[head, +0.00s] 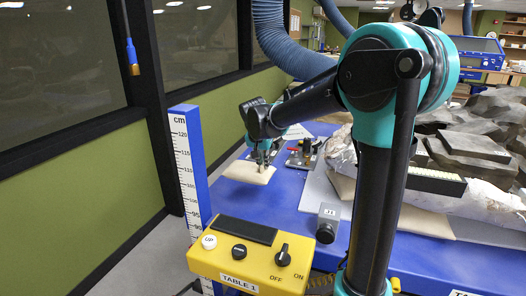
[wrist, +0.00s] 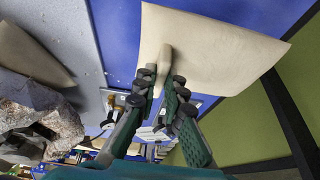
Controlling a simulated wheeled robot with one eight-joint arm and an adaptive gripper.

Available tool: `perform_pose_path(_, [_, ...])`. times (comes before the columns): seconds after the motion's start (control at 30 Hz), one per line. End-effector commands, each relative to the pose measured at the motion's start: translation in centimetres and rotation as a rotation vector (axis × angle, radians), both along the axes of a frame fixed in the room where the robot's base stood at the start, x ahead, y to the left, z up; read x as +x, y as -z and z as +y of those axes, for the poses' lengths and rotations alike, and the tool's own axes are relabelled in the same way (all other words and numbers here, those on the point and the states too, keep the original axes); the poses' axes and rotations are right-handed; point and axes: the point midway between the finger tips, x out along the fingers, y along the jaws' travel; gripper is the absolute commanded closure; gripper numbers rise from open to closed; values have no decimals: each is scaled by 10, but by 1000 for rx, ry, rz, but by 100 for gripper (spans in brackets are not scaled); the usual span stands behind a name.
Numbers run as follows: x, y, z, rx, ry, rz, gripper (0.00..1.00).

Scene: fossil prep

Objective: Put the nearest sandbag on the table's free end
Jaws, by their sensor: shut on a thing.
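A flat beige sandbag (head: 246,173) is at the left part of the blue table (head: 277,217) in the head view. It fills the top of the wrist view (wrist: 215,40). My gripper (head: 261,160) is above the sandbag, and its fingers (wrist: 164,80) are shut on the raised strip in the middle of the bag. The bag looks level. One corner reaches over the table's edge in the wrist view. I cannot tell whether its underside touches the table.
A yellow control box (head: 250,262) labelled TABLE 1 and a blue centimetre post (head: 188,155) stand at the near left. A small grey device (head: 328,222) sits on the table. A dark rock block (head: 470,145) fills the right. A blue hose (head: 280,45) hangs behind.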

Motion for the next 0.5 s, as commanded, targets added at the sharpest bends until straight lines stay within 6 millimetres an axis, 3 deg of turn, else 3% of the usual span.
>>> perform_pose_path(0.2, [1,39,0,0,0,-1,100])
perform_pose_path(0.5, [1,59,0,0,0,-1,100])
